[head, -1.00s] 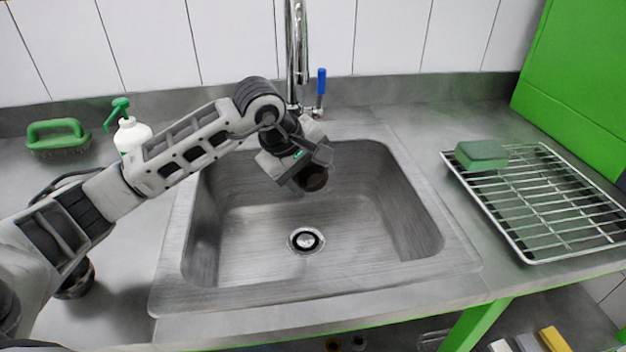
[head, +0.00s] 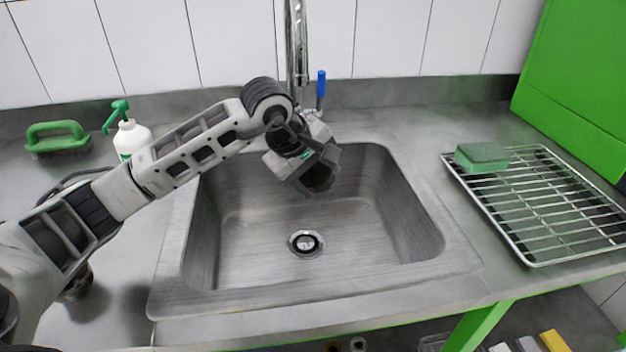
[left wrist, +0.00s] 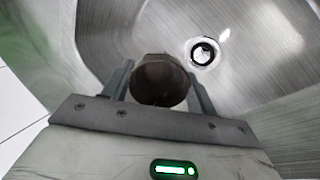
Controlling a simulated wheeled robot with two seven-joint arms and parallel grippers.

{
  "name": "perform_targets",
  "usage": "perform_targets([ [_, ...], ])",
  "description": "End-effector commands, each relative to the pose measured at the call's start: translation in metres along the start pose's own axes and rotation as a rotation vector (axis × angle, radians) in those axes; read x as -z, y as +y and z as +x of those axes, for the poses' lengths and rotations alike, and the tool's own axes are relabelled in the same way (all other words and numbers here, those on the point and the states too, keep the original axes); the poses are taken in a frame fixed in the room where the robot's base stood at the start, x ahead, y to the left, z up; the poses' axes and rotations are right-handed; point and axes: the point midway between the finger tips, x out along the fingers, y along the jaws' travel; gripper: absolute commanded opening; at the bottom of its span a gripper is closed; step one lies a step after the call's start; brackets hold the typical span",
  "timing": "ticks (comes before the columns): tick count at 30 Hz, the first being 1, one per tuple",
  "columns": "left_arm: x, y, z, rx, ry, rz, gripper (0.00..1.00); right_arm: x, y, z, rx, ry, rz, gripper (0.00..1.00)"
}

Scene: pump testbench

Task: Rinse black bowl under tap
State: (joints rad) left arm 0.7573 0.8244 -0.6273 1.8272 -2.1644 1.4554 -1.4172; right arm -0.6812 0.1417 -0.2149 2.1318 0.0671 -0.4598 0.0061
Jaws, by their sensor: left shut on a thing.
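A small dark bowl (head: 318,181) is held over the back of the sink (head: 230,265). My left gripper (head: 312,175) is shut on it; in the left wrist view the bowl (left wrist: 160,82) sits between the two fingers (left wrist: 158,85), its round opening facing the camera. The tap (head: 297,45) is a chrome pipe rising behind the sink, with a blue lever (head: 321,85) at its right. The arm and gripper partly hide the tap's base. No water stream is visible. My right gripper is not in view.
A wire rack (head: 545,205) with a green sponge (head: 482,157) lies on the right. The basin floor around the drain (head: 305,243) is clear.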

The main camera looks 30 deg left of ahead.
Motion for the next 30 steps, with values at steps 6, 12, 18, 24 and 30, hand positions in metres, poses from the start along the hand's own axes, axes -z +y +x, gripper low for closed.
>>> perform_targets([
  [6,0.000,0.000,0.000,-0.001,0.000,0.000,0.34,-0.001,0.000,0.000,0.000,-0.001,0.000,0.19],
  [12,0.002,-0.004,-0.002,-0.001,0.000,0.000,0.34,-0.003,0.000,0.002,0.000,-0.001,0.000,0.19],
  [18,0.004,-0.010,-0.005,-0.001,0.000,0.000,0.34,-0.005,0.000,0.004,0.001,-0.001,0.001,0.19],
  [24,0.004,-0.010,-0.005,-0.001,0.000,-0.001,0.34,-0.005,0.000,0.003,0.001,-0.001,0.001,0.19],
  [30,0.003,-0.006,-0.004,-0.002,-0.001,0.000,0.34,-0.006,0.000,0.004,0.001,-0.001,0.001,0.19],
])
